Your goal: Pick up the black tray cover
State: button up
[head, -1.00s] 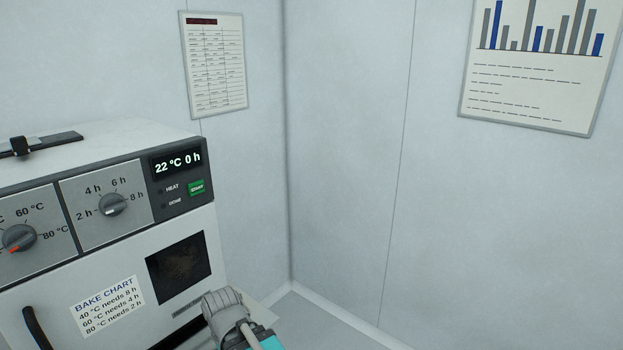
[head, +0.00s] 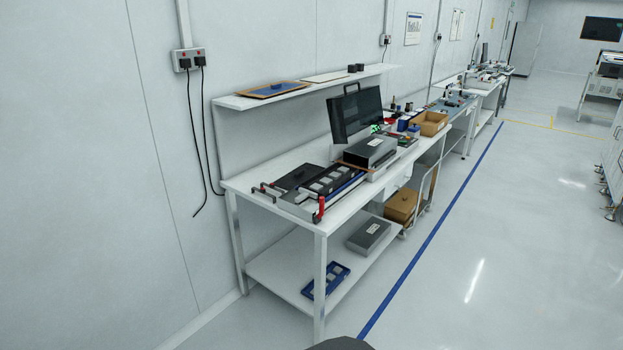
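A flat black plate with a small raised knob, which looks like the black tray cover (head: 299,175), lies on the near end of the white workbench (head: 262,170). Just to its right is a long black tray (head: 322,187) with several light grey pieces in it. The tray is on a pale fixture with red-handled clamps (head: 320,208) at its near end. Whether the cover touches the fixture is too small to tell. My gripper is not in view.
A shelf (head: 240,103) runs above the bench. Below are a blue tray (head: 318,286) and another grey box (head: 368,236). The floor to the right is clear.

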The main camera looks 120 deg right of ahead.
aim_at(291, 180)
jog(key=z, duration=1.3)
jog(key=i, duration=0.1)
jog(key=z, duration=2.75)
jog(key=i, duration=1)
jog(key=u, duration=0.05)
